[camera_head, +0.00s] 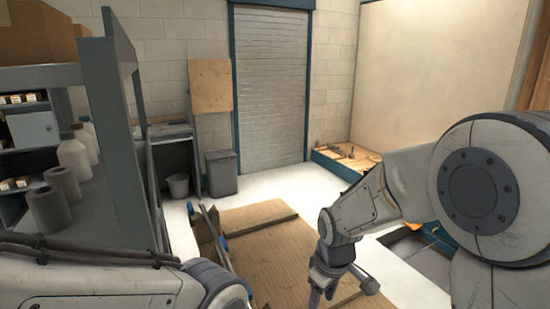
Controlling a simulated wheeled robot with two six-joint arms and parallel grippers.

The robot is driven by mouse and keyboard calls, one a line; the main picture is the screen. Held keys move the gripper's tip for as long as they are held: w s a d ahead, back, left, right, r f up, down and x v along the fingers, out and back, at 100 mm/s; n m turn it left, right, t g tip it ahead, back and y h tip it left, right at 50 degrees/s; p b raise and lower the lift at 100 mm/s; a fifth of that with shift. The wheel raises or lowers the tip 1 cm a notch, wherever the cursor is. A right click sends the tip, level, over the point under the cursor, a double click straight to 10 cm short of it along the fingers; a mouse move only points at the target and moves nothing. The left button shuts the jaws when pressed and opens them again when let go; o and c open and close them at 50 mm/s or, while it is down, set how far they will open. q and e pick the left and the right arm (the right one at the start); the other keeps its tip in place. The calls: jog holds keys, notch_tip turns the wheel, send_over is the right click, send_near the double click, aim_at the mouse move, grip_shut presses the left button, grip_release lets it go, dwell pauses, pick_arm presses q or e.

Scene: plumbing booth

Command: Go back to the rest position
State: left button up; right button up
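My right arm comes in from the right and bends down in the middle of the view. My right gripper (316,296) hangs at the bottom, pointing down in front of a wooden board surface (262,248). Its fingertips are at the lower edge and too small to tell whether they are open or shut. I see nothing clearly held in it. My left arm lies along the lower left corner; its gripper is out of view.
A grey shelf unit (112,120) with bottles (75,158) and rolls (48,208) stands close on the left. A grey bin (221,173) and small bucket (178,186) stand behind. A roller door (271,85) closes the back.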

jog(key=s+d+f+m, duration=0.1)
jog(key=s+d+m, duration=0.7)
jog(key=s+a+r+n+g, duration=0.1)
jog(key=s+a+r+n, duration=0.1)
jog(key=s+a, duration=0.4)
jog(key=s+a+r+n, duration=0.3)
jog(key=s+a+n, duration=0.2)
jog(key=s+a, duration=0.2)
jog(key=shift+s+a+r+g+y, duration=0.2)
jog(key=shift+s+r+g+y, duration=0.1)
jog(key=shift+s+g, duration=0.1)
